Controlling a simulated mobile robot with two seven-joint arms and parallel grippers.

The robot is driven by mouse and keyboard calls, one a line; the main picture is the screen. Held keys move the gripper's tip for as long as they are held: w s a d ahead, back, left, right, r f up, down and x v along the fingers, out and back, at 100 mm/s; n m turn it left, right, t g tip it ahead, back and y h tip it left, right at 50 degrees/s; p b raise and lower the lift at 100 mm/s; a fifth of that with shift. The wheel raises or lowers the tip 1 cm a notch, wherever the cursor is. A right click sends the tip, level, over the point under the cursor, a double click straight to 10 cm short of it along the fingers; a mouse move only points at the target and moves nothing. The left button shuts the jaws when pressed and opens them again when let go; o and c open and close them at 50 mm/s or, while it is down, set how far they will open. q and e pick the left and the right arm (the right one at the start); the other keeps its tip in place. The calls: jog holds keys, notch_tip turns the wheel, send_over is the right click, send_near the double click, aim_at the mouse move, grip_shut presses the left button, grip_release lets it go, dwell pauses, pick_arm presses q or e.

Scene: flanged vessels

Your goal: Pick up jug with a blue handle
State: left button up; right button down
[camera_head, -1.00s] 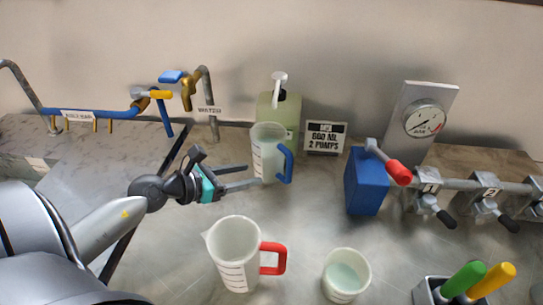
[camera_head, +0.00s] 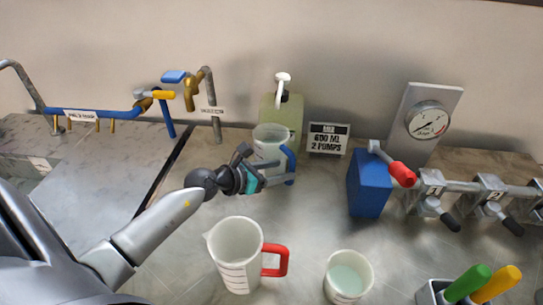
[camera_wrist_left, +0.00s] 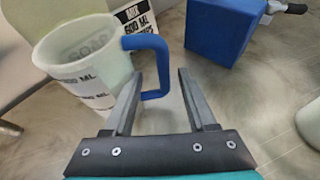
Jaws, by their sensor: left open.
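The jug with a blue handle (camera_head: 270,143) stands upright on the bench, in front of the green pump bottle. Its blue handle (camera_wrist_left: 150,62) points right and shows large in the left wrist view. My left gripper (camera_head: 292,168) is open at the handle. In the left wrist view its two fingers (camera_wrist_left: 157,88) reach forward, with the lower part of the handle between or just beyond their tips; I cannot tell if they touch it. The gripper hides part of the jug's lower side in the head view. My right gripper is not in view.
A jug with a red handle (camera_head: 236,258) stands nearer the front, and a white cup (camera_head: 347,277) is to its right. A green pump bottle (camera_head: 287,112) and a sign (camera_head: 327,139) stand behind. A blue block (camera_head: 369,184) with a red-handled lever is right of the jug.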

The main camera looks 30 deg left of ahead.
aim_at(291, 169)
pick_arm(q)
jog(key=shift+d+b+x, duration=0.2)
jog(key=shift+b+x, duration=0.2)
jog(key=shift+x, duration=1.95)
jog(key=shift+s+f, duration=0.1)
jog(key=shift+s, duration=0.05)
grip_shut()
jog(key=shift+a, duration=0.1)
